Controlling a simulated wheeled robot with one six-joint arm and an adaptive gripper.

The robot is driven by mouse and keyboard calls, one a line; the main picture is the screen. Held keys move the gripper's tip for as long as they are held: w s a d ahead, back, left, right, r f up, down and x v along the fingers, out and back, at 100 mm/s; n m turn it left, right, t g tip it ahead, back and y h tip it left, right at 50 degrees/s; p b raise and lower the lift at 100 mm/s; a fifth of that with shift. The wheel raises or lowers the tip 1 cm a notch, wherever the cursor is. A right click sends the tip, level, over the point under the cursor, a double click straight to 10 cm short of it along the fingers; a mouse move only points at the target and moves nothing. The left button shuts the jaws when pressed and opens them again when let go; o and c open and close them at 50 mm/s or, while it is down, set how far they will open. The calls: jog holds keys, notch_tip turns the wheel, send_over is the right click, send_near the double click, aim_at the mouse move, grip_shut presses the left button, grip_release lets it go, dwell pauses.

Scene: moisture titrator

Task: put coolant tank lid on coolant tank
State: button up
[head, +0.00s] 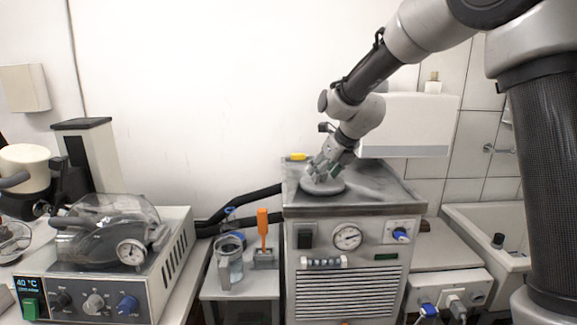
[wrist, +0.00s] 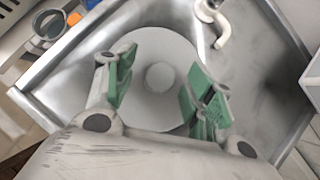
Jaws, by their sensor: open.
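The coolant tank lid (wrist: 150,50) is a pale grey disc with a round knob (wrist: 159,77) in its middle. In the head view the lid (head: 322,187) lies on the top of the coolant tank (head: 362,205), a metal box with a gauge and a vented front. My gripper (wrist: 163,88) is open, with its green-padded fingers apart on either side of the knob. In the head view my gripper (head: 325,174) is right over the lid and hides part of it. I cannot tell whether the lid covers the tank's opening.
A glass jar (head: 230,262) and an orange-handled tool (head: 262,232) stand left of the tank. A yellow object (head: 296,157) is at its back edge. A bent pipe (wrist: 217,28) rises from the tank top near the lid. A sink (head: 500,225) is at right.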

jog(key=shift+r, duration=0.15)
jog(key=v, duration=0.7)
jog(key=shift+s+d+r, duration=0.15)
jog(key=shift+s+r, duration=0.1)
jog(key=shift+r, duration=0.05)
dwell(1.3)
jog(key=v, duration=1.2)
jog(key=s+d+f+n+h, duration=0.1)
jog(key=s+d+f+n, duration=0.2)
jog(key=s+d+n, duration=0.3)
jog(key=s+d+f+n+g+h, duration=0.1)
jog(key=s+d+f+n, duration=0.3)
jog(key=s+n, duration=0.9)
jog(key=s+d+f+n+h, duration=0.1)
jog(key=s+d+f+n, duration=0.2)
jog(key=s+d+n, duration=0.6)
jog(key=shift+s+d+f+n+h, duration=0.3)
jog(key=shift+d+f+n, duration=0.1)
jog(key=shift+n, duration=0.4)
